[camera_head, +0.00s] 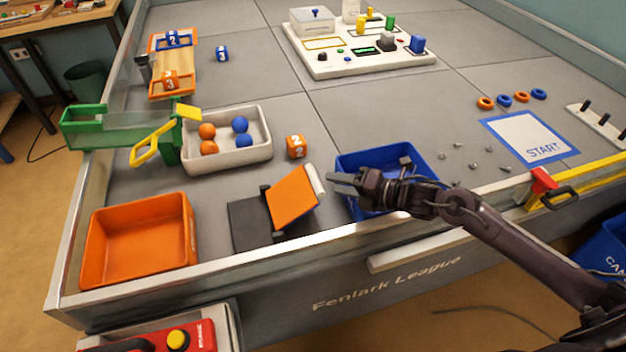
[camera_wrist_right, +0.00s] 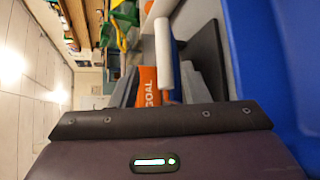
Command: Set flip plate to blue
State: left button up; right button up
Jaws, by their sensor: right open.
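The flip plate (camera_head: 290,200) stands tilted near the front wall of the field, with its orange face showing in the head view. A white bar runs along its raised right edge (camera_head: 315,181). A dark flat base (camera_head: 250,222) lies at its left. In the wrist view the white bar (camera_wrist_right: 163,55) stands ahead of the fingers, with a dark panel (camera_wrist_right: 207,60) beside it. My right gripper (camera_head: 335,178) is open and empty, just right of the white bar, pointing left. I cannot tell whether it touches the bar. My left gripper is out of view.
A blue bin (camera_head: 420,155) lies under and behind my right gripper. An orange bin (camera_head: 185,235) stands left of the plate. An orange numbered cube (camera_head: 295,146) and a white tray of balls (camera_head: 258,155) lie behind it. The front wall (camera_head: 345,237) runs close in front.

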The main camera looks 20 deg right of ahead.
aim_at(314, 181)
jog(key=x, duration=0.7)
jog(key=shift+w+a+f, duration=0.2)
jog(key=shift+f, duration=0.2)
grip_shut()
